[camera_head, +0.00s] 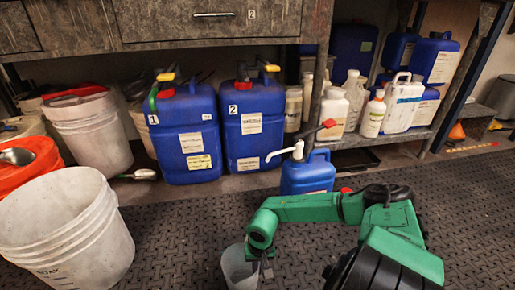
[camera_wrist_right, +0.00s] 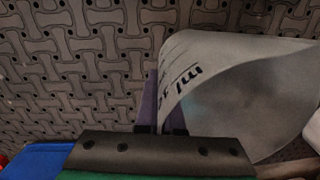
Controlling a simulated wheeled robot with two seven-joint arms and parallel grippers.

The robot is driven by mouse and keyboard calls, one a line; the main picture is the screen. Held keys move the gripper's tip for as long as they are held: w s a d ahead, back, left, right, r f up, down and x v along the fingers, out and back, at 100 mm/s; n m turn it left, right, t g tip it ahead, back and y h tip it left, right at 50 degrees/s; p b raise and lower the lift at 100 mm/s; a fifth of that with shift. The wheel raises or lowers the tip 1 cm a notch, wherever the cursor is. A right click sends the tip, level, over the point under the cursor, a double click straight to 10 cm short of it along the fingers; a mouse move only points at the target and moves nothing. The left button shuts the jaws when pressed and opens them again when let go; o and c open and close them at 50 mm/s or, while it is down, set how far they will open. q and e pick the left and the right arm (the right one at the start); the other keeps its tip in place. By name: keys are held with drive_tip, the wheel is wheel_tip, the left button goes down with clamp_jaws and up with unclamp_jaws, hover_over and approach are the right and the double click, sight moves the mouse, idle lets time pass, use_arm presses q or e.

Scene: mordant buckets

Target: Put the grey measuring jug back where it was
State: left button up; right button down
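The grey measuring jug (camera_head: 238,270) is at the bottom centre of the head view, its lower part cut off by the frame. My right gripper (camera_head: 262,264) is at the jug's right side, with the green arm reaching in from the right. In the right wrist view the jug (camera_wrist_right: 235,85) shows its printed scale and open mouth. There, the right gripper (camera_wrist_right: 168,115) appears shut on the jug's wall, one finger visible beside it and the other mostly hidden. Whether the jug touches the floor cannot be told. My left gripper is not in view.
A large white bucket (camera_head: 65,235) stands at left, near an orange bucket (camera_head: 35,170). Blue canisters 1 (camera_head: 185,135) and 2 (camera_head: 252,125) stand under the workbench. A smaller blue canister with a white tap (camera_head: 307,176) stands before them. The patterned floor (camera_head: 180,225) has free room between.

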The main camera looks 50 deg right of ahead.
drive_tip(key=shift+f, duration=0.15)
drive_tip(key=c, duration=1.1)
unclamp_jaws()
drive_tip(key=shift+o, duration=0.2)
